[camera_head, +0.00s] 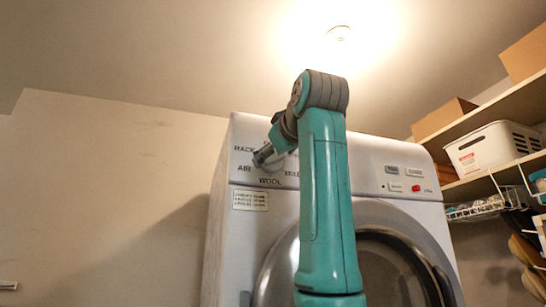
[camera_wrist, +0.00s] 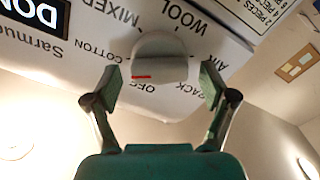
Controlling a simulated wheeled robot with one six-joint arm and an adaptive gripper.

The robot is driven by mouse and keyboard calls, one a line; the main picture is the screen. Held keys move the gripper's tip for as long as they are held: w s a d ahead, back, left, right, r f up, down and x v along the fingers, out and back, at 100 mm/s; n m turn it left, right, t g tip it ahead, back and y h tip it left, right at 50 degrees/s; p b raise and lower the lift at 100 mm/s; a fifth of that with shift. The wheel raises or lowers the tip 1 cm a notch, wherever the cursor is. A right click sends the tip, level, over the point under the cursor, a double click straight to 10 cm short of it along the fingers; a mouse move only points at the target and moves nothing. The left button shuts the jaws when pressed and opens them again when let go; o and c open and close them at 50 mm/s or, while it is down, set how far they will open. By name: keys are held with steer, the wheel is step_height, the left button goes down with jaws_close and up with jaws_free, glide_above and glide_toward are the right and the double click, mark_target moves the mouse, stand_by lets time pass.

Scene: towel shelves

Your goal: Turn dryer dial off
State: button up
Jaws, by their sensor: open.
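The dryer (camera_head: 237,225) is a white front-loading machine with a round door. Its dial (camera_wrist: 160,50) is a light grey knob with printed words around it, upside down in the wrist view. A red mark on the knob's lower left edge lies close to the word OFF. My gripper (camera_wrist: 160,78) is open, with one finger on each side of the knob and a visible gap at each side. In the head view my gripper (camera_head: 263,155) is at the dryer's upper left panel, where it and my arm hide much of the dial.
Small buttons (camera_head: 417,188), one red, sit on the panel's right side. Shelves at the right hold a white basket (camera_head: 490,147) and cardboard boxes (camera_head: 443,117). The wall (camera_head: 110,180) left of the dryer is bare.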

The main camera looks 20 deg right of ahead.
steer(key=shift+w, duration=0.65)
steer(key=c, duration=1)
steer(key=shift+n, duration=0.3)
steer(key=n, duration=0.5)
steer(key=shift+a+n, duration=0.1)
steer(key=shift+n, duration=0.2)
steer(key=n, duration=0.5)
steer(key=shift+f, duration=0.15)
steer(key=shift+n, duration=0.4)
